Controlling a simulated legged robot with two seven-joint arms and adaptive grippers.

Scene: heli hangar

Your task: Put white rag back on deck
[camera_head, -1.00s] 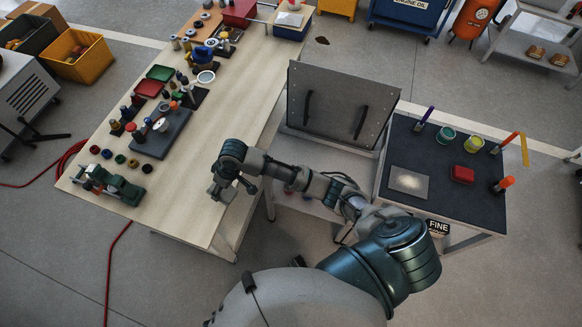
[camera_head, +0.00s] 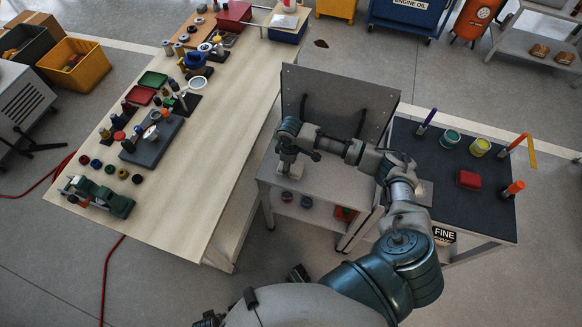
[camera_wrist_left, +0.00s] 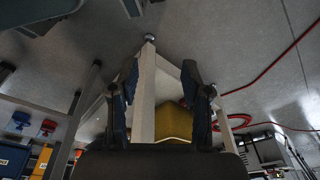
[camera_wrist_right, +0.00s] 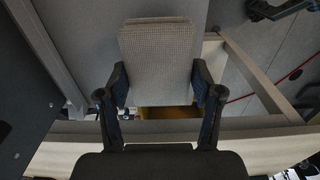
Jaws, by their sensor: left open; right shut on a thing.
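My right gripper (camera_wrist_right: 159,82) is shut on a pale grey-white woven piece (camera_wrist_right: 157,48), which looks like the white rag and sticks out flat past the fingertips. In the head view my right gripper (camera_head: 287,160) is over the left part of a grey surface (camera_head: 335,187) in front of an upright panel. I cannot tell which surface is the deck. A pale square (camera_head: 426,192) on the dark top is partly hidden by my right arm.
The dark-topped stand (camera_head: 447,187) at right holds cups, a red block (camera_head: 469,180) and upright coloured sticks. The long wooden table (camera_head: 195,165) at left carries many parts, with its right side clear. The upright grey panel (camera_head: 375,98) blocks behind the grey surface.

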